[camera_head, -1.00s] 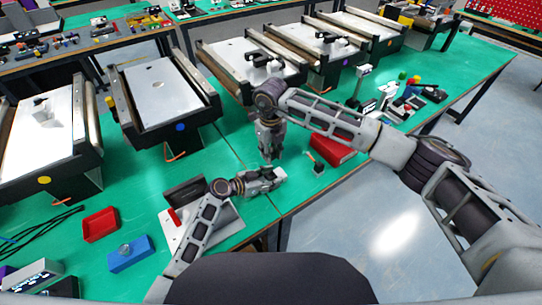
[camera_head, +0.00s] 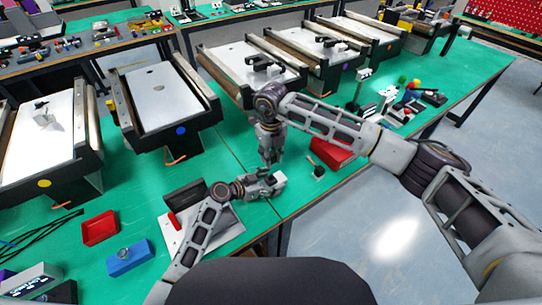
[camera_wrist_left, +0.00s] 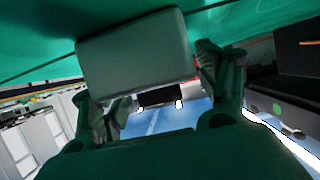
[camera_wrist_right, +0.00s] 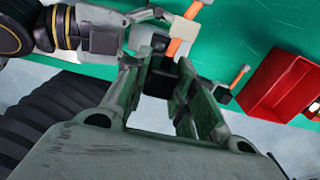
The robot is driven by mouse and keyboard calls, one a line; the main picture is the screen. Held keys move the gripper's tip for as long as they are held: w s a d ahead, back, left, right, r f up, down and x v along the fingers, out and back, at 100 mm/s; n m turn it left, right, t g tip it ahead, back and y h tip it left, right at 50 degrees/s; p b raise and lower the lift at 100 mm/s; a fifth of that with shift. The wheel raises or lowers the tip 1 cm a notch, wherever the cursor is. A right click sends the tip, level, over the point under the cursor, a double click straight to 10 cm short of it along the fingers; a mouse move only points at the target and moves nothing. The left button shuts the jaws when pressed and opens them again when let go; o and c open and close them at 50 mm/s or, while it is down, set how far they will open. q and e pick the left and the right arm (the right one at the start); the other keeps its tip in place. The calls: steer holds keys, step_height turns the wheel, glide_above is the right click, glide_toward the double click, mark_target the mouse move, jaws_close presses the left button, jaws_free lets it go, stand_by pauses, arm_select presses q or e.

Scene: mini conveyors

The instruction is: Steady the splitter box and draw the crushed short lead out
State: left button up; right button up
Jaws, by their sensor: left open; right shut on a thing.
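The splitter box is a pale grey block (camera_head: 280,179) near the table's front edge. It also shows large in the left wrist view (camera_wrist_left: 138,55). My left gripper (camera_head: 268,184) is open, with its fingers on either side of the box; I cannot tell whether they touch it. My right gripper (camera_head: 270,160) points down just behind the box. In the right wrist view its jaws (camera_wrist_right: 165,82) are shut on a small dark piece, which seems to be the end of the orange short lead (camera_wrist_right: 184,38). That lead lies across the white box; whether it is still plugged in is unclear.
A red tray (camera_head: 333,152) and a small dark block with an orange stub (camera_head: 318,171) lie to the right. A grey plate (camera_head: 226,225), a red bin (camera_head: 101,228) and a blue block (camera_head: 129,257) lie left. Conveyors (camera_head: 165,92) stand behind.

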arm_select(q)
steer(key=shift+s+a, duration=0.1)
steer(key=shift+a, duration=0.05)
steer(key=shift+v, duration=5.85)
